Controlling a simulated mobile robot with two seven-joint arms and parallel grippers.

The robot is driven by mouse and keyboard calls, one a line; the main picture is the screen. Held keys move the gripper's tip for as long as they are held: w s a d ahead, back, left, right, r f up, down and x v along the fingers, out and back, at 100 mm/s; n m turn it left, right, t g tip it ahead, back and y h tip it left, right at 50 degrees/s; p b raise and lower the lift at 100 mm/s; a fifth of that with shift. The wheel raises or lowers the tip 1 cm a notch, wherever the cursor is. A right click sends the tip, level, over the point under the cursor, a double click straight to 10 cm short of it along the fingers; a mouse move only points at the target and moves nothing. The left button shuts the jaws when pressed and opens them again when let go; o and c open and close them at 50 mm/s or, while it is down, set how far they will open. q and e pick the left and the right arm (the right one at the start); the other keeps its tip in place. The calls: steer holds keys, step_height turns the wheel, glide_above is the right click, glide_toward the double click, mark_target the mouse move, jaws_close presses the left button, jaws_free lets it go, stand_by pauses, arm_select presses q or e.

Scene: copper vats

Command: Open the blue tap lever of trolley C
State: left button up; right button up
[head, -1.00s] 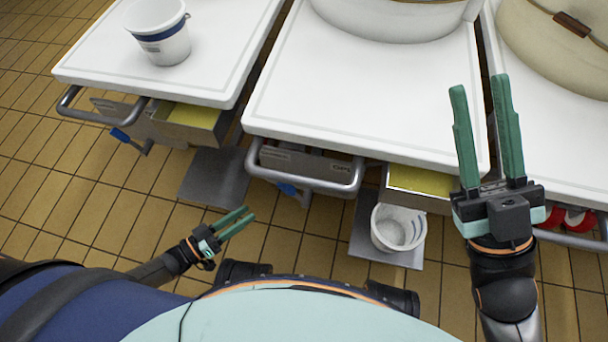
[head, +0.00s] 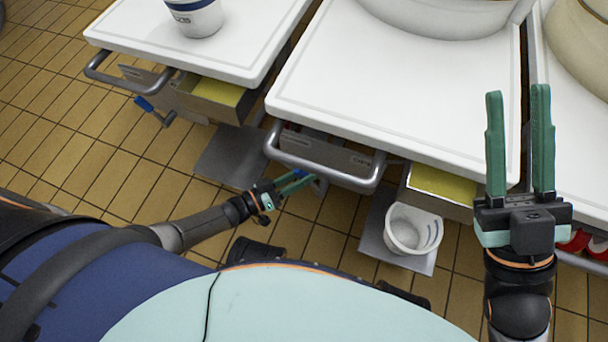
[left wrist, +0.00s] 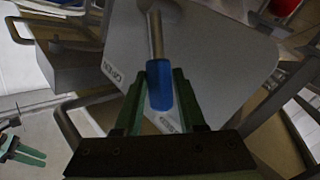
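The blue tap lever (left wrist: 159,85) under the middle trolley (head: 390,90) shows in the left wrist view, its blue grip on a metal stem. My left gripper (left wrist: 162,72) has its green fingers on both sides of the grip; they look open around it, and I cannot tell whether either touches it. In the head view my left gripper (head: 296,182) is at the lever below the trolley's front handle, and the lever is mostly hidden there. My right gripper (head: 519,92) is open and empty, raised over the right side. I cannot read the trolley's letter.
A grey rail handle (head: 325,172) juts from the middle trolley. A white bucket (head: 412,230) stands on a grey plate below it. The left trolley (head: 235,55) has its own blue lever (head: 145,103) and carries a white bucket (head: 195,16). Tiled floor is free at left.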

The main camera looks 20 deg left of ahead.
arm_select(q)
steer(key=shift+w+d, duration=0.2)
jaws_close()
stand_by(1.4)
